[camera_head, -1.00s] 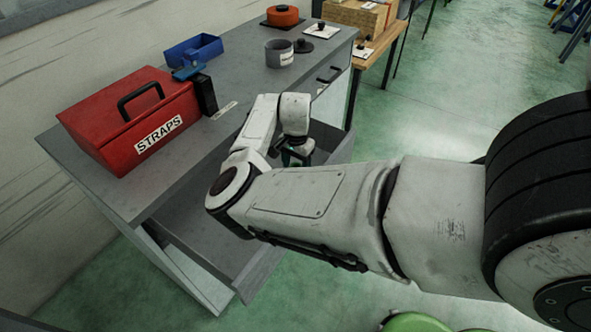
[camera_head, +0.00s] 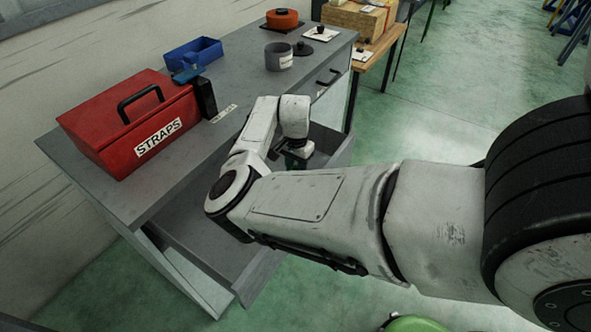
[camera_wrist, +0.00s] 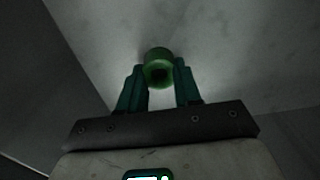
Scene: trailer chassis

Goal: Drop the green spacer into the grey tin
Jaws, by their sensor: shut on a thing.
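The green spacer (camera_wrist: 158,62) is a short ring with a hole, seen in the wrist view between my fingertips. My gripper (camera_wrist: 160,78) is shut on it. In the head view my gripper (camera_head: 295,161) is inside the open drawer (camera_head: 340,150), and the spacer is hidden there by my arm. The grey tin (camera_head: 278,57) stands upright and open on the bench top, toward its far end, well away from my gripper.
A red STRAPS box (camera_head: 110,125), a blue bin (camera_head: 192,53) and a black stand (camera_head: 206,97) are on the bench (camera_head: 232,82). Bench top between stand and tin is mostly clear.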

